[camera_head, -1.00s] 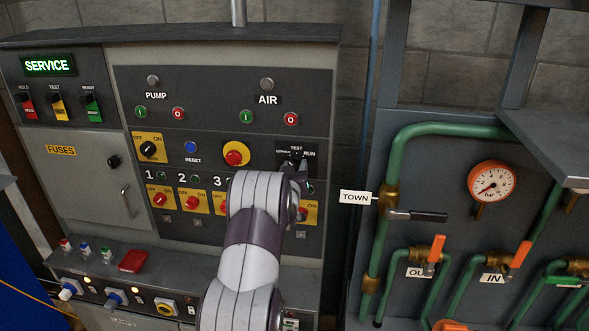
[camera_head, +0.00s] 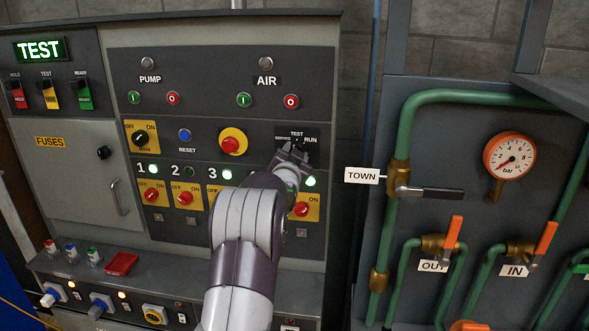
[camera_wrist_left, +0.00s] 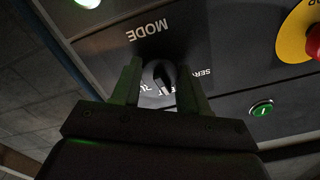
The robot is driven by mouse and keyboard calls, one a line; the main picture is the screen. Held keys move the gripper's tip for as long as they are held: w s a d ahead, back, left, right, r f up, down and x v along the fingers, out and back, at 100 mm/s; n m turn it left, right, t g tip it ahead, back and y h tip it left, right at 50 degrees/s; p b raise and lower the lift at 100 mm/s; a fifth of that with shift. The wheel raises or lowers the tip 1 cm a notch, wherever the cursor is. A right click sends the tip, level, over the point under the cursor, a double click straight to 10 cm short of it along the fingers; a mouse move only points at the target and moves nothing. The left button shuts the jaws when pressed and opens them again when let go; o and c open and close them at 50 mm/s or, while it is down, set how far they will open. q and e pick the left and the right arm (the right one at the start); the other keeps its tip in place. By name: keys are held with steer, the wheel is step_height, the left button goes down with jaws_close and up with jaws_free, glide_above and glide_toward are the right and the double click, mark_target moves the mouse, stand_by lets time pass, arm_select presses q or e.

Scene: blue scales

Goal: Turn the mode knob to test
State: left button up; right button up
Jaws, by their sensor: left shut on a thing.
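The mode knob (camera_wrist_left: 160,76) is black and sits on a dark plate marked SERVICE, TEST and RUN, with MODE lettered beside it in the left wrist view. My left gripper (camera_wrist_left: 158,88) has one finger on each side of the knob and is shut on it. In the head view my left gripper (camera_head: 292,157) reaches the mode plate (camera_head: 297,139) from below and hides most of the knob. The lit display (camera_head: 40,49) at the top left reads TEST in green. My right gripper is not in view.
A red stop button (camera_head: 232,145) on a yellow ring is left of the mode plate. Yellow-plated red switches (camera_head: 185,198) lie below, with several green lamps lit. A pipe panel with a gauge (camera_head: 509,158) and a TOWN valve (camera_head: 432,193) stands to the right.

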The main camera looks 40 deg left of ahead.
arm_select(q)
steer(key=shift+m+b, duration=1)
steer(key=o, duration=1.1)
steer(key=shift+c, duration=0.2)
steer(key=b+v, duration=0.4)
steer(key=v, duration=0.8)
steer(key=shift+s+d+b, duration=0.2)
steer(key=shift+s+b, duration=0.1)
